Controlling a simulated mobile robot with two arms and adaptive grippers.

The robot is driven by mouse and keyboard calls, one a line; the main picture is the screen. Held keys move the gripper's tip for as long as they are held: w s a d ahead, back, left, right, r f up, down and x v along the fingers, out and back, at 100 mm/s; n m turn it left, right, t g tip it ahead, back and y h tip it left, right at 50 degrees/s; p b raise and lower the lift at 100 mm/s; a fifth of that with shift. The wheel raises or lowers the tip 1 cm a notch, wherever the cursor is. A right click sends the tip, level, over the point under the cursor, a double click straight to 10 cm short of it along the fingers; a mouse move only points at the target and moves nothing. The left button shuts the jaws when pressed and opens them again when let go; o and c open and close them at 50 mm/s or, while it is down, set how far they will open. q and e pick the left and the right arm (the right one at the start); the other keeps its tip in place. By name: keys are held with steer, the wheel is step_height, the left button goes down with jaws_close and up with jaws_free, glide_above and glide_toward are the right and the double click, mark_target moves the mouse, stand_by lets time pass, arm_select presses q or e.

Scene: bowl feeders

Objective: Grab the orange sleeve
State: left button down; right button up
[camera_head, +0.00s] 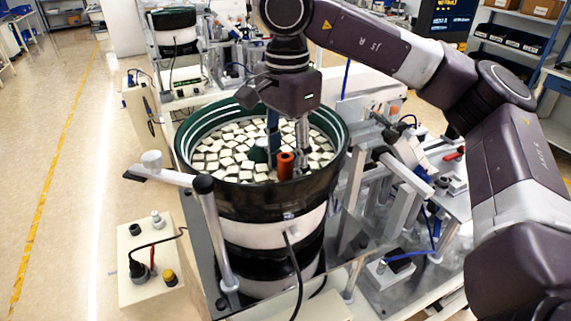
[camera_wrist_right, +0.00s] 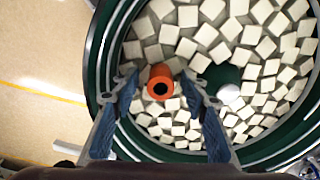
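The orange sleeve (camera_head: 285,166) is a short tube among white blocks in the green-rimmed bowl feeder (camera_head: 335,140). In the right wrist view the sleeve (camera_wrist_right: 160,72) shows its dark hole and lies between my fingertips. My right gripper (camera_head: 285,156) reaches down into the bowl with its fingers around the sleeve. In the wrist view the right gripper (camera_wrist_right: 162,80) is open, with gaps on both sides of the sleeve. I cannot tell how far the fingertips are above the blocks. My left gripper is not in view.
White blocks (camera_head: 228,158) cover the bowl floor around a green centre knob (camera_head: 258,154). A metal post with a grey arm (camera_head: 175,176) stands at the bowl's left. Metal machinery (camera_head: 410,185) crowds the right side. A second bowl feeder (camera_head: 175,35) stands behind.

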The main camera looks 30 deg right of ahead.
steer(key=shift+c, duration=1.2)
steer(key=c, duration=0.6)
steer(key=shift+r, duration=0.1)
